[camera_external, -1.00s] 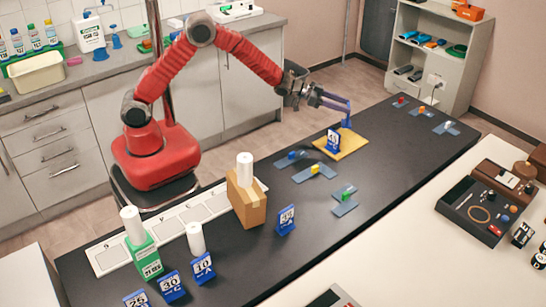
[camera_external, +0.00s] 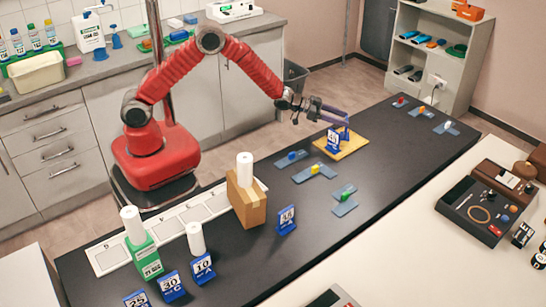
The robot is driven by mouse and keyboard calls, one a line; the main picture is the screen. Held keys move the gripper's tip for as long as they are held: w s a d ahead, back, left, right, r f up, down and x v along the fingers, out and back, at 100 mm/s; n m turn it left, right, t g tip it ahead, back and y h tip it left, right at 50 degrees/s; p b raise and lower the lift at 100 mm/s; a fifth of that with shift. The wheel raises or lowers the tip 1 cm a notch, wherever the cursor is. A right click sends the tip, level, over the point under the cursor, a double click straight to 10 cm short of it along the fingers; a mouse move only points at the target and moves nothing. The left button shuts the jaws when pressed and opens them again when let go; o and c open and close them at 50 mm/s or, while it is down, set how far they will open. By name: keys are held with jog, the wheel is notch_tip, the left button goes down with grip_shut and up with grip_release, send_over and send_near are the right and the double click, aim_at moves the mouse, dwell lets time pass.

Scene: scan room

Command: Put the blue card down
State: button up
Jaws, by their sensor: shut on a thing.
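The blue card (camera_external: 333,141) has a white marked face and is upright at the left part of the yellow board (camera_external: 353,147). I cannot tell whether the card's lower edge touches the board.
Flat blue pieces with coloured blocks (camera_external: 315,172) lie just in front of the board. A cardboard box (camera_external: 246,205) with a white cylinder stands to the left. Another blue card (camera_external: 287,220) stands nearer the camera.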

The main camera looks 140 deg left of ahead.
jog(key=o, duration=1.5)
jog(key=shift+r, duration=0.1)
jog(key=v, duration=1.2)
